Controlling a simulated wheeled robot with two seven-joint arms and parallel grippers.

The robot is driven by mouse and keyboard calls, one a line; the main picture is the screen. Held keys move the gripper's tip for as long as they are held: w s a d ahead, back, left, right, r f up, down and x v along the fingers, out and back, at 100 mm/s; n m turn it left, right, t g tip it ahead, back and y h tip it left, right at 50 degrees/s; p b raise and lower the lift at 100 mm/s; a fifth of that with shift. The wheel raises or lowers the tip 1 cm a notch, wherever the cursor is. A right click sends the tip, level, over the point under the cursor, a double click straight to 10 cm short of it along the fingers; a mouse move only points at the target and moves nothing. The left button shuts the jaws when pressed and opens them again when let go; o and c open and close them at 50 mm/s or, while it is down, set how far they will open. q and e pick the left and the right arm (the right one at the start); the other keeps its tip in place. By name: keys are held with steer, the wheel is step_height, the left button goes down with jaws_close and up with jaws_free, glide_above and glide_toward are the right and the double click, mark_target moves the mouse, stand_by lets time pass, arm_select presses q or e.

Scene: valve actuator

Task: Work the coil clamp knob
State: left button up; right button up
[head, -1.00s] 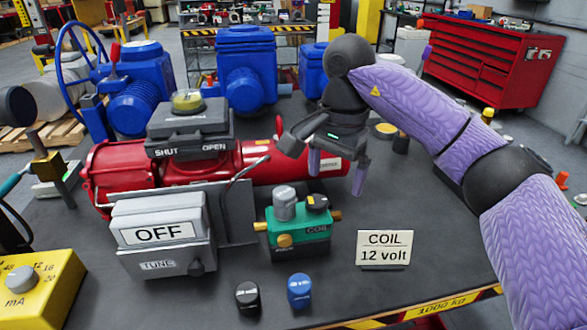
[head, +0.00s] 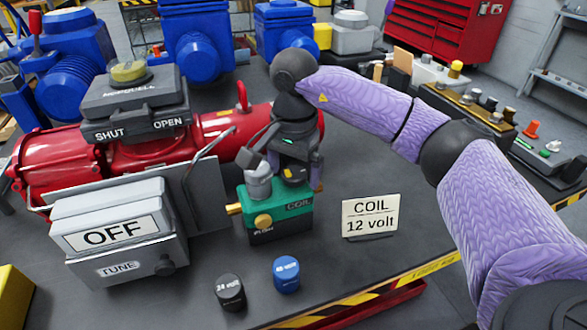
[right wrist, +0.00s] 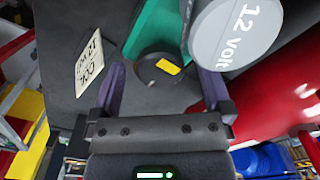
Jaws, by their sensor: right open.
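The green coil block (head: 274,208) sits on the dark bench in front of the red actuator (head: 215,122). A grey cylinder marked 12 volt (head: 258,184) stands on it; it fills the upper right of the right wrist view (right wrist: 235,30). The black round knob with a yellow mark (right wrist: 158,68) is on the block beside that cylinder. My right gripper (head: 292,168) is over the block, pointing down. Its open purple fingers lie either side of the knob in the right wrist view (right wrist: 160,88); contact cannot be told. My left gripper is not in view.
A COIL 12 volt sign (head: 370,216) stands to the right of the block. A black cap (head: 230,292) and a blue cap (head: 287,274) stand in front. The OFF box (head: 115,235) is at left. The bench's striped edge (head: 400,275) is at the front right.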

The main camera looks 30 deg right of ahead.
steer(key=c, duration=1.3)
